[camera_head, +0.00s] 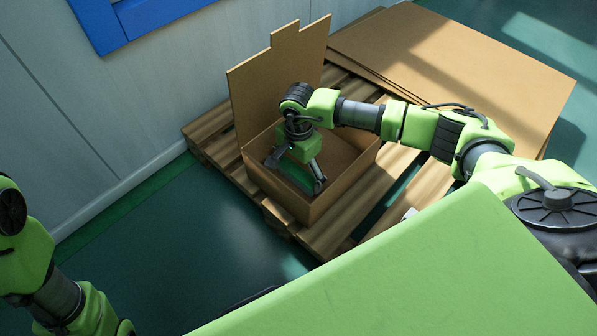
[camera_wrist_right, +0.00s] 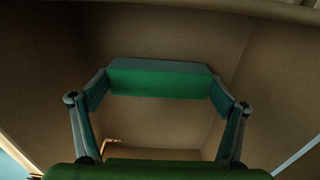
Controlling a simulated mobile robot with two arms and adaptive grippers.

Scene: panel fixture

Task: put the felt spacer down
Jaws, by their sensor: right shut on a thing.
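The felt spacer (camera_wrist_right: 160,79) is a green block, seen in the right wrist view between the two fingertips of my right gripper. My right gripper (camera_head: 297,177) is shut on it and points down into the open cardboard box (camera_head: 277,193). The spacer is inside the box walls; whether it touches the box floor I cannot tell. In the head view the gripper largely hides the spacer. Of my left arm, only links show at the lower left; its gripper is out of view.
The box stands on a wooden pallet (camera_head: 213,124), its tall flap (camera_head: 268,83) raised at the back. Flat cardboard sheets (camera_head: 480,70) lie on the pallet's right side. A pale wall (camera_head: 130,95) with a blue frame (camera_head: 135,17) is at left. Green floor (camera_head: 190,235) is clear in front.

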